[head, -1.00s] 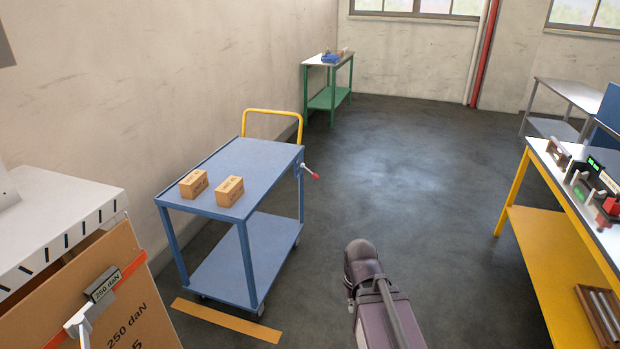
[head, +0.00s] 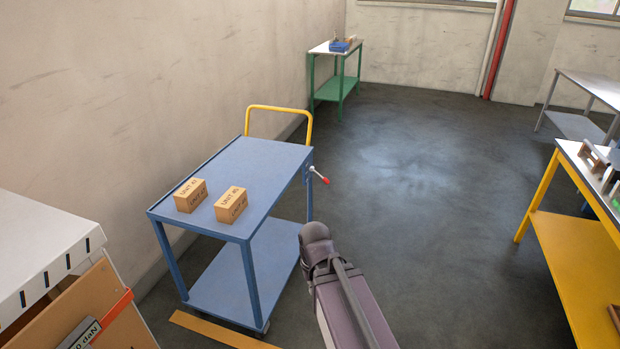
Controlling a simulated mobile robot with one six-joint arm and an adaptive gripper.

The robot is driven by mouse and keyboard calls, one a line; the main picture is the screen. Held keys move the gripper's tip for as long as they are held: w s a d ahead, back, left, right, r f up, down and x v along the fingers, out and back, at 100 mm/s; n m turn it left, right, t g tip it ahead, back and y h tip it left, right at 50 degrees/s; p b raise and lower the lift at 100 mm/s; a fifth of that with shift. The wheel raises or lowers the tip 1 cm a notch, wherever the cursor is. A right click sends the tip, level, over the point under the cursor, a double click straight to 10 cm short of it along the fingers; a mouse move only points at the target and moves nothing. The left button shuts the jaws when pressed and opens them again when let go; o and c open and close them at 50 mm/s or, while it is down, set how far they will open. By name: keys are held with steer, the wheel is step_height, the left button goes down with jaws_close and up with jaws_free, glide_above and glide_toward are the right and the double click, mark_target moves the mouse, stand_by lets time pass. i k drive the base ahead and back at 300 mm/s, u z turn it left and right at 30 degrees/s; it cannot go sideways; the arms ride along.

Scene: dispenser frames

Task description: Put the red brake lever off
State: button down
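The red-tipped brake lever (head: 319,175) sticks out from the far right side of the blue trolley (head: 258,160), near the yellow handle (head: 283,109). Its thin metal rod slopes down to the right, with the red knob at the outer end. Nothing touches it. My arm shows at the bottom middle, in front of and below the lever and right of the trolley. My gripper itself is not in the picture, so its state is hidden.
Two cardboard boxes (head: 190,195) (head: 231,205) stand on the trolley's top. An orange floor strip (head: 215,331) lies at its front. A cabinet with a carton (head: 110,290) is at left, and a yellow bench (head: 570,260) is at right. The floor (head: 430,190) between is clear.

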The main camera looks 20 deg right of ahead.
mark_target(324, 180)
steer(key=z, duration=0.05)
steer(key=i, duration=1.6)
steer(key=z, duration=0.45)
